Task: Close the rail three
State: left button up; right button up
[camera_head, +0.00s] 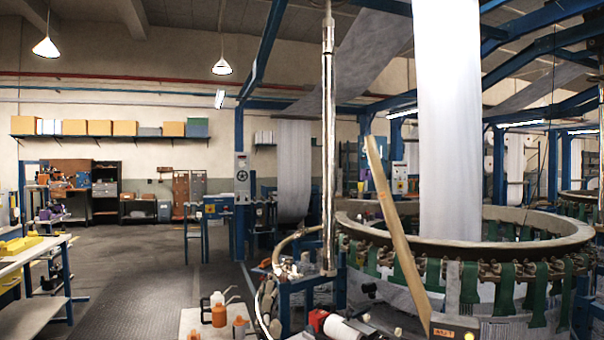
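The circular loom's large grey ring (465,248) fills the right side of the head view, with several green straps (469,283) hanging around it. A long flat tan bar (398,235) stands tilted at the ring's front left, its top leaning left and its lower end at a dark box with a yellow face (453,330). It may be a rail, but I cannot tell which part is rail three. No number marking is readable. Neither of my grippers is in view.
A shiny vertical pole (328,150) stands left of the ring. A small table (195,322) at the bottom holds orange and white bottles (218,311). A workbench (30,255) is at far left. Open dark floor (140,270) lies between.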

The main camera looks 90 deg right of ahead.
aim_at(420, 297)
jog(key=i+z, duration=0.1)
jog(key=z, duration=1.9)
